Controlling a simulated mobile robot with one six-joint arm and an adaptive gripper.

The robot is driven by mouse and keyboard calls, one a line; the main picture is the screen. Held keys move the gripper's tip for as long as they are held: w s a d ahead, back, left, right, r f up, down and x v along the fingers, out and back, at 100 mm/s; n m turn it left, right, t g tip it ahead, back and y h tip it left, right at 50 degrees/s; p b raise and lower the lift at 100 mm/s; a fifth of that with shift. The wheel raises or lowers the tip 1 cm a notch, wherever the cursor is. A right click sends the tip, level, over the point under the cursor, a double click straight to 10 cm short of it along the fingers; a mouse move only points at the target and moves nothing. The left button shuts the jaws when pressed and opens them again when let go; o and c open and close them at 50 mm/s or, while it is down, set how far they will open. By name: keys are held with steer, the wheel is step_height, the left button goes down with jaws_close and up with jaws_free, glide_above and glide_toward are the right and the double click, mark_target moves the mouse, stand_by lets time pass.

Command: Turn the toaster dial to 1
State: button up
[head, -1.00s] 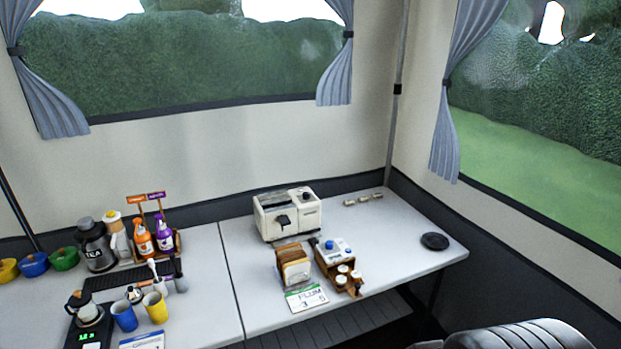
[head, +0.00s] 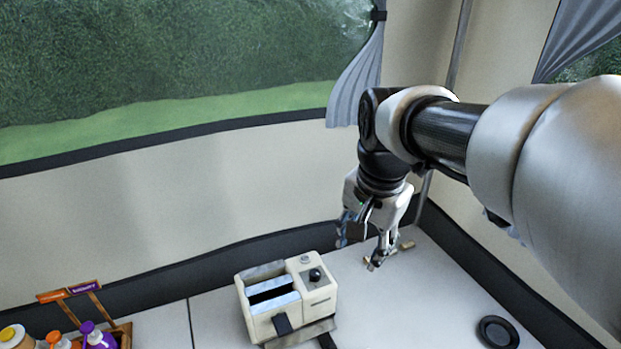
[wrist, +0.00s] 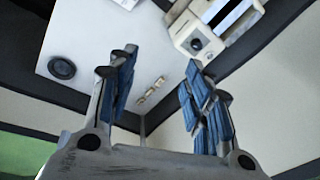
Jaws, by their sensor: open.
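The cream toaster (head: 285,303) stands on the white table, with two slots and a black lever on its front. Its black dial (head: 315,274) sits on the raised right part; which number it points to is too small to read. My gripper (head: 362,252) is open and empty, above the table to the right of the toaster and apart from it. In the wrist view the toaster (wrist: 186,32) and its dial (wrist: 196,44) show at the top, beyond the right finger of my gripper (wrist: 160,95).
Small light cylinders (wrist: 150,90) lie on the table below my gripper. A round black disc (head: 497,332) lies at the right. Orange and purple bottles (head: 97,337) stand in a rack at the lower left. The dark-edged tent wall runs close behind the toaster.

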steer(key=w+a+f+m+g+p, duration=0.1)
steer(key=w+a+f+m+p, duration=0.2)
steer(key=w, duration=0.6)
steer(key=m+g, duration=0.1)
steer(key=m, duration=0.4)
glide_above(315, 272)
step_height(315, 272, down, 6)
step_height(315, 272, down, 17)
steer(key=b, duration=0.5)
steer(key=shift+s+f, duration=0.1)
steer(key=shift+f, duration=0.05)
steer(key=shift+c, duration=0.6)
steer(key=c, duration=1)
